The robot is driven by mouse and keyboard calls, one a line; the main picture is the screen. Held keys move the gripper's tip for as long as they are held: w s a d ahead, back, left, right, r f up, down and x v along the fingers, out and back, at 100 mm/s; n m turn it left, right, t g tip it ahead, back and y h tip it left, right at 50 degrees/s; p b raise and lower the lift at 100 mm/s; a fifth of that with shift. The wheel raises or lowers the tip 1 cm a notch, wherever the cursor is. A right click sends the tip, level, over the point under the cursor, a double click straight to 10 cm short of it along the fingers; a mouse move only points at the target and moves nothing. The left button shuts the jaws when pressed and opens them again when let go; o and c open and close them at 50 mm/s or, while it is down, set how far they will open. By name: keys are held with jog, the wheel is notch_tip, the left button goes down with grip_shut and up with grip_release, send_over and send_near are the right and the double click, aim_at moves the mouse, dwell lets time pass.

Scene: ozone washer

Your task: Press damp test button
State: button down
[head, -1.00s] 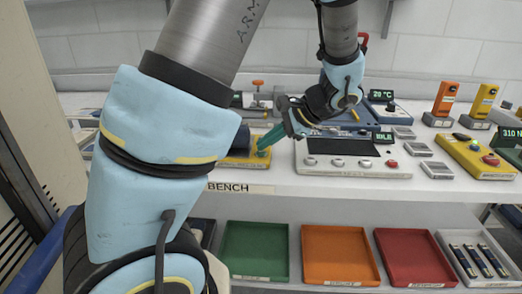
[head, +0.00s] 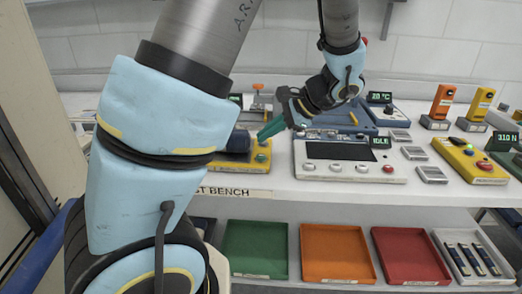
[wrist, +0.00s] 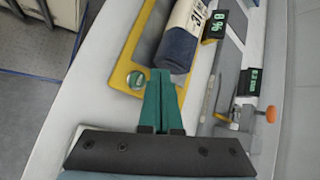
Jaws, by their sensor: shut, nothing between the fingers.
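The yellow test unit (wrist: 125,70) bears a round green-topped button (wrist: 136,79) in a metal ring near its end. In the head view the same button (head: 261,157) shows at the unit's right end. A dark blue roll (wrist: 178,47) with a pale printed band lies on the unit beside the button. My gripper (wrist: 160,73) has its green fingers together and empty. In the head view my gripper (head: 261,137) is above the button, apart from it. In the wrist view the fingertips lie just right of the button, near the roll's end.
A small display (wrist: 212,25) reading a percentage stands behind the roll. A white panel with several buttons (head: 350,172) is just right of the yellow unit. Another yellow unit (head: 470,165) has green and red buttons. Colored trays, including a green one (head: 254,249), sit on the lower shelf.

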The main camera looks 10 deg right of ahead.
notch_tip(320, 180, up, 3)
jog(key=shift+f+p, duration=0.15)
jog(key=shift+p, duration=0.7)
jog(key=shift+f, duration=0.1)
jog(key=s+a+f+n+g+h, duration=0.1)
jog(key=a, duration=0.1)
jog(key=s+a+n+g+h, duration=0.1)
jog(key=a+n, duration=0.1)
jog(key=a, duration=0.1)
jog(key=s+a+f+n+g+h, duration=0.1)
jog(key=a, duration=0.1)
jog(key=shift+s+a+f+n+g, duration=0.25)
jog(key=shift+s+f+n+g, duration=0.05)
jog(key=shift+f+n, duration=0.1)
jog(key=s+a+n+h, duration=0.3)
jog(key=a+n+h, duration=0.2)
jog(key=n, duration=0.3)
jog(key=shift+s+a+n+t, duration=0.35)
jog(key=shift+a+n+t, duration=0.05)
jog(key=shift+a, duration=0.45)
